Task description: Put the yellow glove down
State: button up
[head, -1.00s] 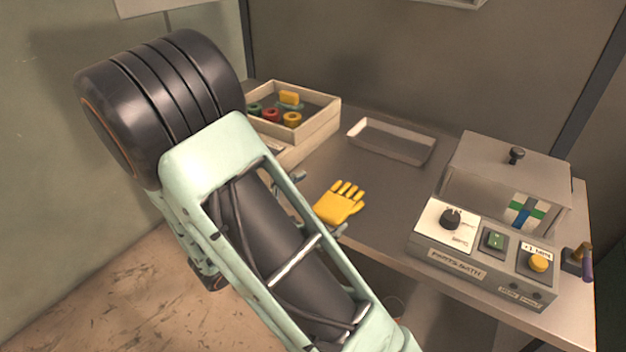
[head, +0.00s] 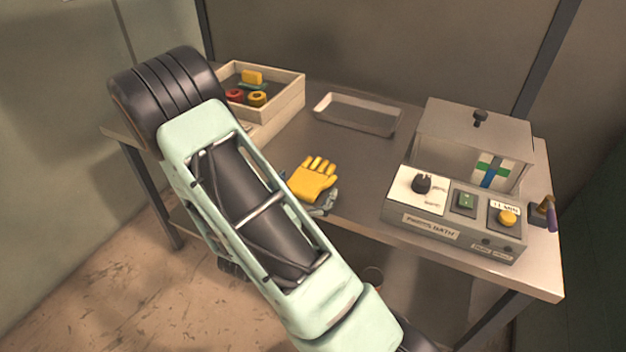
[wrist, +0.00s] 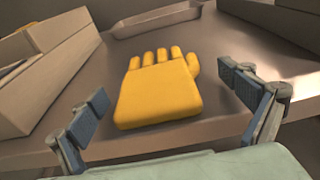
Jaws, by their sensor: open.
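The yellow glove (head: 312,180) lies on the metal table (head: 345,150) near its front edge, with its fingers pointing toward the back. In the wrist view the glove (wrist: 158,92) lies flat between and just beyond the fingertips. My gripper (wrist: 168,100) is open, one blue-padded finger on each side of the glove, with a gap visible on both sides.
A cream box (head: 297,92) with colored parts stands at the back left. An empty shallow tray (head: 357,117) lies behind the glove. The parts bath (head: 432,226), with a lidded tank and knobs, stands at the right. Bare table lies between the glove and the bath.

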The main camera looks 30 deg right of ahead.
jog(key=shift+x, duration=1.1)
jog(key=c, duration=1.3)
